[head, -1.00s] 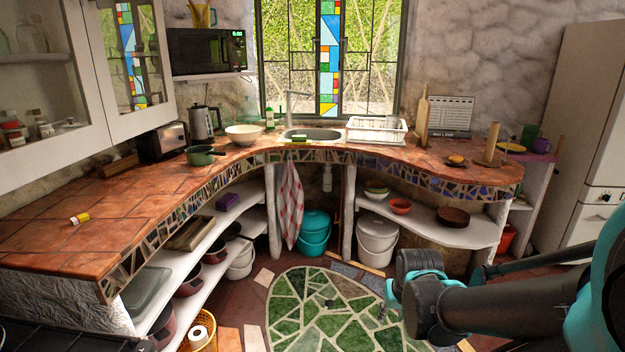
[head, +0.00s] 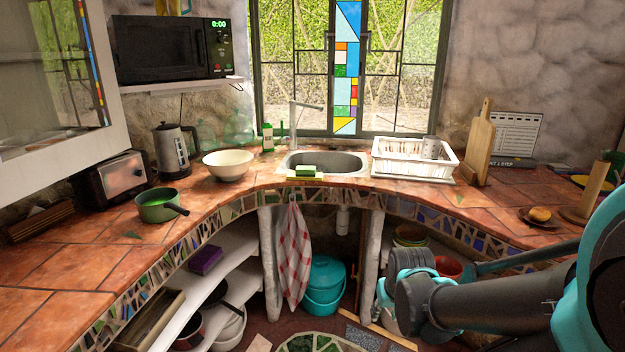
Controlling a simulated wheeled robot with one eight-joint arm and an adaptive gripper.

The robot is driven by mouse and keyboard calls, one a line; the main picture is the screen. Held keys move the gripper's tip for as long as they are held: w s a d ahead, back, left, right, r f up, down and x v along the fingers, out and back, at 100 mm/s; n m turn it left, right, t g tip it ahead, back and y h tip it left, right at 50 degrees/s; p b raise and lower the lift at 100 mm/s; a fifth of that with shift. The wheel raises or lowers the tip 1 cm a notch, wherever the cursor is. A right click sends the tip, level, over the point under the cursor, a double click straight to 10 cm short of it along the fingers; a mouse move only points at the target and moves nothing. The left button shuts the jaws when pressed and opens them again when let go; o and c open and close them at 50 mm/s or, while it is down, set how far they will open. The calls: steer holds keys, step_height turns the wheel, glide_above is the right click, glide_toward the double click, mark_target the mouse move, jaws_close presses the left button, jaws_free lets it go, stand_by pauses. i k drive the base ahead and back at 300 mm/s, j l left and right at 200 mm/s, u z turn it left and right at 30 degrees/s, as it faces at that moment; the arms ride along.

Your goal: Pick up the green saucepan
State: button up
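The green saucepan (head: 157,207) sits upright on the tiled counter (head: 60,262) at the left, in front of the toaster. Its dark handle (head: 178,209) points right, toward the counter's front edge. My arm reaches in from the right side of the head view, far from the pan. The tips of my gripper cannot be made out.
A toaster (head: 112,180), a kettle (head: 171,151) and a white bowl (head: 228,164) stand behind the pan. A sink (head: 325,162) and a dish rack (head: 412,158) lie further right. The counter left of the pan is mostly clear. Shelves (head: 213,265) lie below.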

mark_target(168, 209)
steer(key=i+j+z, duration=0.2)
steer(key=i+j, duration=1.15)
steer(key=i, duration=0.25)
steer(key=i+j, duration=0.15)
steer(key=i, duration=0.25)
steer(key=k+l, duration=0.25)
steer(key=l, duration=0.15)
steer(key=k+l, duration=0.3)
steer(key=l+u, duration=0.1)
steer(key=u, duration=0.35)
steer(key=k+l+u, duration=0.1)
steer(key=u, duration=0.35)
steer(key=k+u, duration=0.15)
steer(key=u, duration=0.95)
steer(key=k+j+u, duration=0.2)
steer(key=u, duration=0.2)
steer(key=k+j+u, duration=0.15)
steer(key=j+u, duration=0.3)
steer(key=l, duration=0.1)
